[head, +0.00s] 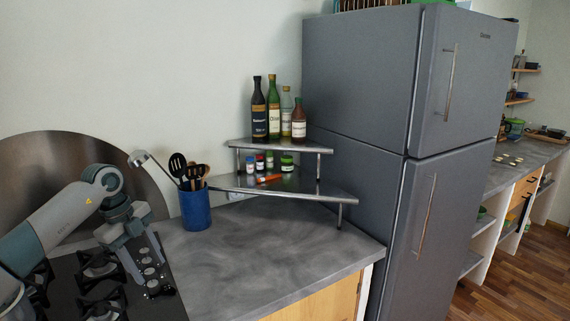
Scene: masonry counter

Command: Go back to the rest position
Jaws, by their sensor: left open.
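My left gripper (142,262) is in the head view at the lower left, with its arm coming in from the left edge. It is open and points down over the right side of the black stove. Nothing shows between its fingers. My right gripper is not in the head view.
A blue utensil crock (195,209) stands on the grey counter (270,250) right of my left gripper. A tall grey fridge (370,80) stands at the right. The counter's front is clear.

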